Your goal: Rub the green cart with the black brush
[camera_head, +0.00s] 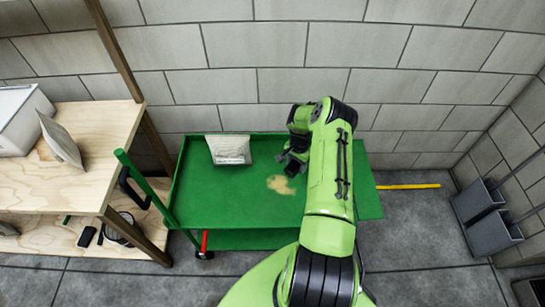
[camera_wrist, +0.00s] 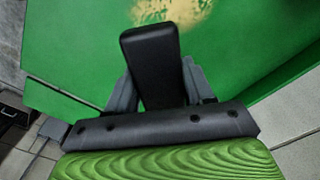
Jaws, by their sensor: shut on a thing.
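The green cart (camera_head: 236,208) stands against the block wall, with a pale yellowish patch (camera_head: 281,185) on its top. The patch also shows in the wrist view (camera_wrist: 178,12), just beyond the brush. My gripper (camera_head: 290,165) is over the cart top, close to the patch. In the wrist view my gripper (camera_wrist: 160,88) is shut on the black brush (camera_wrist: 150,62), which points away toward the patch. The brush's far end is near the green surface; I cannot tell whether it touches. In the head view the brush is mostly hidden by my gripper and arm.
A white and grey packet (camera_head: 230,149) sits at the back of the cart top. A wooden shelf (camera_head: 97,140) with a white box (camera_head: 20,118) stands at the left. A yellow bar (camera_head: 408,186) lies right of the cart, and grey dustpan-like things (camera_head: 485,205) stand at the right wall.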

